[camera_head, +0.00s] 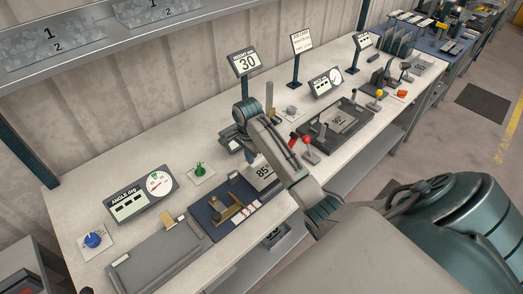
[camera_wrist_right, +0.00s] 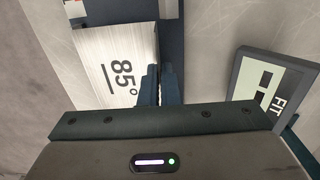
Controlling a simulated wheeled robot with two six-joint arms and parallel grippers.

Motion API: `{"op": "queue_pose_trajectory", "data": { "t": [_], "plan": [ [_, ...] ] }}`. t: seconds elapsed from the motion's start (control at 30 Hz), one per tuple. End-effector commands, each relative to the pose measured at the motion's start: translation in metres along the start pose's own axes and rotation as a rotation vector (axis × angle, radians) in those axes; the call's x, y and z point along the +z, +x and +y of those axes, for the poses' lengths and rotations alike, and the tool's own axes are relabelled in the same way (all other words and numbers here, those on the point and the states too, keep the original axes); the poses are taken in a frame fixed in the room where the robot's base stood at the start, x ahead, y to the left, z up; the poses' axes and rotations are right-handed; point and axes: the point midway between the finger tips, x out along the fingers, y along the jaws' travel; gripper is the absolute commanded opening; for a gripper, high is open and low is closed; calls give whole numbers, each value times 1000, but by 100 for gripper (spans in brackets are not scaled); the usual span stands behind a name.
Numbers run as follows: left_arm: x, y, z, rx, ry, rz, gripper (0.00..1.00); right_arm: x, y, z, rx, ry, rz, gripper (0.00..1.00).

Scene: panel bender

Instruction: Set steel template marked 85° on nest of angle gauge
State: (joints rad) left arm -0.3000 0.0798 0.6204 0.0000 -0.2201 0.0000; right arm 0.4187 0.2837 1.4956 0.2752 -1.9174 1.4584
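The steel template marked 85° (camera_head: 265,173) is a pale metal plate at the far right end of a dark blue board (camera_head: 213,226). It fills the left of the right wrist view (camera_wrist_right: 112,65), its marking facing the camera. My right gripper (camera_wrist_right: 160,85) has its fingers close together at the template's right edge and seems shut on that edge. In the head view my right arm hides most of the gripper. A display labelled ANGLE deg (camera_head: 141,195) stands left of the board. Brass parts (camera_head: 232,208) sit on the board; I cannot tell which part is the nest. My left gripper is not in view.
A grey plate fixture (camera_head: 157,262) lies left of the board, near a blue knob (camera_head: 93,240) and a green knob (camera_head: 199,169). A display reading 30 (camera_head: 246,62) stands behind my arm. Red-knobbed levers (camera_head: 306,140) and a 90° fixture (camera_head: 338,121) are to the right.

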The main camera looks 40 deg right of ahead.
Motion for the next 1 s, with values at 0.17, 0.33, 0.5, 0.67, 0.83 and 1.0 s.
{"op": "queue_pose_trajectory", "data": {
  "t": [0.17,0.33,0.5,0.67,0.83,1.0],
  "plan": [
    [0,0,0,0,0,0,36,0,-11,0,-2,0,1,0],
    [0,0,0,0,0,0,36,0,-22,-1,-3,0,1,0],
    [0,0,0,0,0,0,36,0,-28,0,-1,0,0,0],
    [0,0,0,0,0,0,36,0,-29,0,0,0,0,0],
    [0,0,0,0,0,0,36,0,-29,0,-1,0,0,0],
    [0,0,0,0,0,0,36,0,-29,0,-1,0,0,0]
  ]
}}
